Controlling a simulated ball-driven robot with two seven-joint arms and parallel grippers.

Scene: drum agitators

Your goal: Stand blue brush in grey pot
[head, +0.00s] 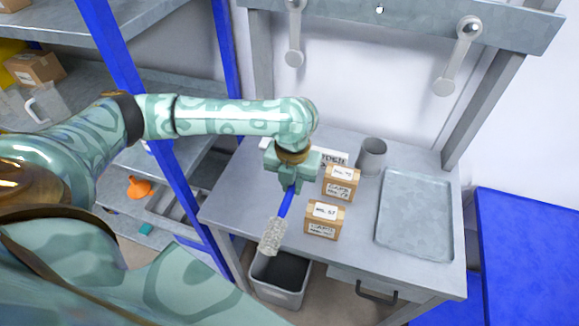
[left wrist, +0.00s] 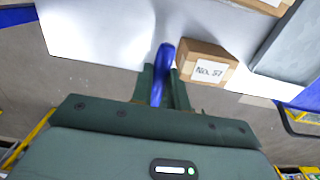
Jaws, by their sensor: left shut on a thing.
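The blue brush has a blue handle (head: 286,203) and a pale bristle head (head: 272,236). My left gripper (head: 291,184) is shut on the handle; the brush slants with its bristles down and to the left, near the table's front edge in the head view. The left wrist view shows the blue handle (left wrist: 163,65) between the fingers of my left gripper (left wrist: 162,88). The grey pot (head: 371,157) stands upright at the back of the table, right of and behind the gripper. My right gripper is not in view.
Two labelled cardboard boxes (head: 341,184) (head: 323,220) stand between the gripper and the pot's side of the grey table (head: 240,195). A shallow metal tray (head: 442,248) lies at the right. A grey bin (head: 277,293) stands below the front edge. A blue-post shelf is at the left.

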